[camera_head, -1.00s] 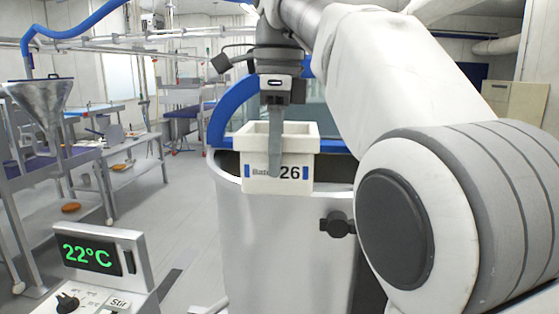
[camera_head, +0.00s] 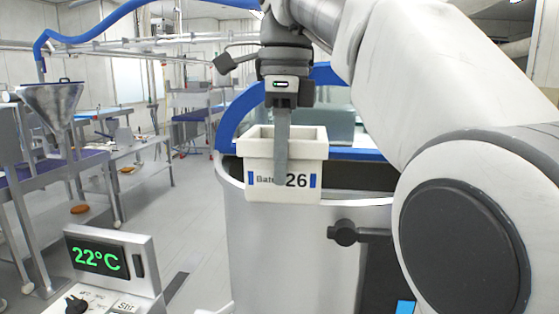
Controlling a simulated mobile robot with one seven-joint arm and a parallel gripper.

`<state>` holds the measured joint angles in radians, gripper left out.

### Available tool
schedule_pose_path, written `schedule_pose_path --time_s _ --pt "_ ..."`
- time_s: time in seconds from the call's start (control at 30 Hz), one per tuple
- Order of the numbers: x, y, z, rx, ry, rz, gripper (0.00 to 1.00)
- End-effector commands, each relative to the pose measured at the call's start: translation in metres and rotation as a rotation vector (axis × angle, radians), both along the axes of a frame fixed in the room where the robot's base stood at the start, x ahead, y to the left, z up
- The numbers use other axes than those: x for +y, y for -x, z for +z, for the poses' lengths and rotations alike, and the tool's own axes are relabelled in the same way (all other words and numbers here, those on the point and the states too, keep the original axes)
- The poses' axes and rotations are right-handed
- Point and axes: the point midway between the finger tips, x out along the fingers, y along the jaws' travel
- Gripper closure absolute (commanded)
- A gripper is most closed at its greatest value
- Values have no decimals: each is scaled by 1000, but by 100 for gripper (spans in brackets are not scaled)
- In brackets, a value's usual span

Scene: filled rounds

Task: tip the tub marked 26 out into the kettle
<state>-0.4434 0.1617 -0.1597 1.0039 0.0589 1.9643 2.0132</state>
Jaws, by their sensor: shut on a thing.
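The tub marked 26 (camera_head: 262,165) is a small cream box with a dark label and blue bars on its front. My gripper (camera_head: 282,158) is shut on its near wall, one finger in front of the label. The tub hangs upright; I cannot see its contents. The kettle (camera_head: 275,255) is a large steel vessel below and behind it, with a dark opening and a blue-edged lid (camera_head: 240,110) raised at the back. The tub overlaps the kettle's front rim in the view; its exact height above the rim cannot be told.
A control panel (camera_head: 100,259) reading 22°C stands at the front left. A dark knob (camera_head: 343,233) sticks out of the kettle's front. A steel funnel (camera_head: 52,100) and benches stand at the left. My arm covers much of the right side.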

Motion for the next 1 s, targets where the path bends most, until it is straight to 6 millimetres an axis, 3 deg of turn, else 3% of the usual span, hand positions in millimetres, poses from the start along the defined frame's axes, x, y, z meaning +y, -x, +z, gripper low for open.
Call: schedule_pose_path --time_s 0.03,0.53,1.0 --pt "0 0 11 -1 0 0 100" --pt "0 0 56 -1 0 -1 100" --pt "0 0 59 -1 0 0 100"
